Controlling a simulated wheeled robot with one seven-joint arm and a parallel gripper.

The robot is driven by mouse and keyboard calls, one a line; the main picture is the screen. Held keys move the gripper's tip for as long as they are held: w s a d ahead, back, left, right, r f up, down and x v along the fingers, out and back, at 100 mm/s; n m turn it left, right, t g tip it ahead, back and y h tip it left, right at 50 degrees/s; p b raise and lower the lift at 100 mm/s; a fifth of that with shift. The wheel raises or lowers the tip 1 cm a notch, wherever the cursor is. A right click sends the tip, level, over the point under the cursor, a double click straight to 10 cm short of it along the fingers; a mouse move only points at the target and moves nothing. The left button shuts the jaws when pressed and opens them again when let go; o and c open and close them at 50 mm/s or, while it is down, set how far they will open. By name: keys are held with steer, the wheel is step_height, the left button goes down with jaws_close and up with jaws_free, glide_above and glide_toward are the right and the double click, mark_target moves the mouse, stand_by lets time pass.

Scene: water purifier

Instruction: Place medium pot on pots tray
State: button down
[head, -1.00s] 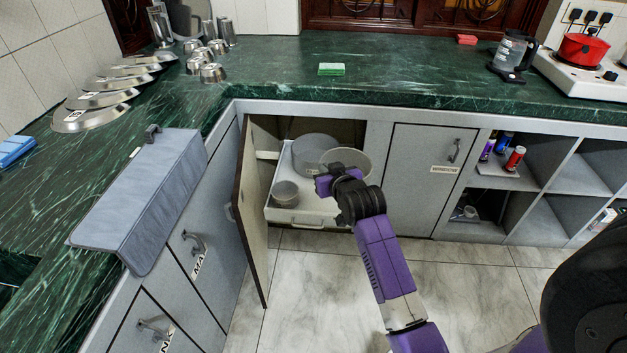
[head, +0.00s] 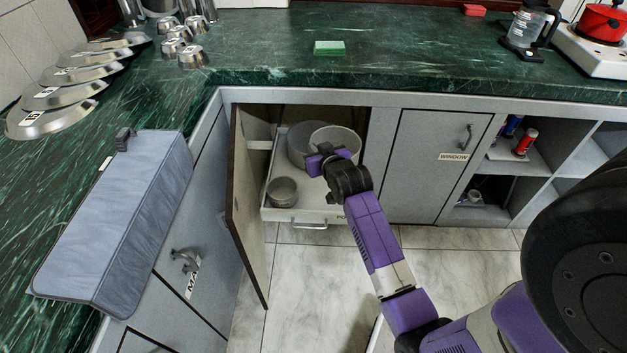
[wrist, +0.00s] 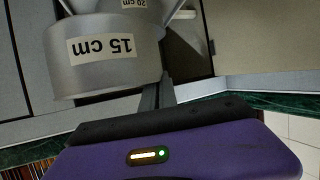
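The medium pot (head: 343,138), round and grey, is at the right of the pots tray (head: 325,214), a pulled-out white drawer. My gripper (head: 318,163) is at its near rim. The wrist view shows this pot (wrist: 108,72) large and close, its "15 cm" label upside down. My gripper (wrist: 160,92) appears shut on its rim; the fingertips are mostly hidden. The pot overlaps the large pot (head: 300,152) in view; I cannot tell whether its base touches the tray. Behind it in the wrist view is the large pot (wrist: 133,4), labelled "20 cm". The small pot (head: 283,191) sits at the tray's front left.
An open cabinet door (head: 246,215) stands just left of the tray. The green counter (head: 400,60) runs above the opening, with a green sponge (head: 329,48) on it. A closed cabinet door (head: 432,160) is to the right. The floor (head: 310,290) in front is clear.

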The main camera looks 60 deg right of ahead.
step_height(320, 180, down, 15)
steer(key=b, duration=0.4)
steer(key=shift+f, duration=0.2)
steer(key=shift+f, duration=0.2)
steer(key=c, duration=1.7)
jaws_free()
